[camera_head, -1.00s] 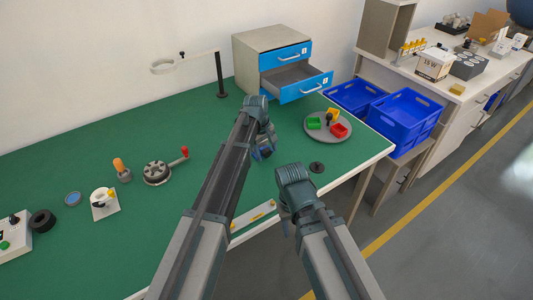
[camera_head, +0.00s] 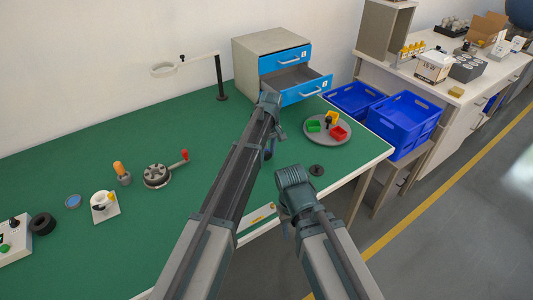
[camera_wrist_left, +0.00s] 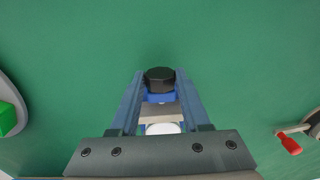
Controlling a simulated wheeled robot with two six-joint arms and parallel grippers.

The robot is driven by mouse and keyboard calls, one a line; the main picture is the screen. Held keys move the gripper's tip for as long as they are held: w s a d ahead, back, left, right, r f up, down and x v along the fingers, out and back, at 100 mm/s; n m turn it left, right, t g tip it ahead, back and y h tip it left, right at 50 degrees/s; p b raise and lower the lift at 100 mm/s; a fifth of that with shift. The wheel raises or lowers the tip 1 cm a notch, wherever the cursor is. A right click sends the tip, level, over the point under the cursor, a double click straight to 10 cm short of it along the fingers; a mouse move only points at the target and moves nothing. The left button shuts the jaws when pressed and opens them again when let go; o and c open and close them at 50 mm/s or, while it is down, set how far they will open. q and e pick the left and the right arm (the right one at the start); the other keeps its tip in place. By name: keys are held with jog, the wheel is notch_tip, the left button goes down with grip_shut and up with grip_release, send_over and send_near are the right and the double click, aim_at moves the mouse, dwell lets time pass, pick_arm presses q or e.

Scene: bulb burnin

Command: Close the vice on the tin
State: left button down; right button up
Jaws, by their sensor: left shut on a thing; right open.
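The round dark device with a red-knobbed handle (camera_head: 157,174), perhaps the vice, stands on the green bench left of my left arm. Its red handle shows at the right edge of the left wrist view (camera_wrist_left: 290,143). A low round tin-like thing with a blue top (camera_head: 73,201) lies at the left; I cannot tell if it is the tin. My left gripper (camera_head: 268,152) is over the bench, shut on a black-topped thing with a blue body (camera_wrist_left: 159,80); the arm mostly hides it in the head view. My right gripper (camera_head: 286,226) is open, by the front edge, partly hidden.
A round grey tray (camera_head: 314,136) with small coloured bins stands at the right. A drawer cabinet (camera_head: 265,50) has its lower drawer pulled out. A ring on a stand (camera_head: 220,80) rises at the back. An orange-topped piece (camera_head: 121,172) is beside the dark device.

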pick_arm(q)
jog(key=shift+c, duration=1.8)
grip_release()
jog(key=shift+r, duration=0.15)
notch_tip(320, 180, up, 14)
jog(key=p, duration=1.3)
jog(key=shift+w+d+f+p, duration=0.2)
jog(key=shift+d+f+p, duration=0.05)
jog(key=shift+d+p, duration=0.15)
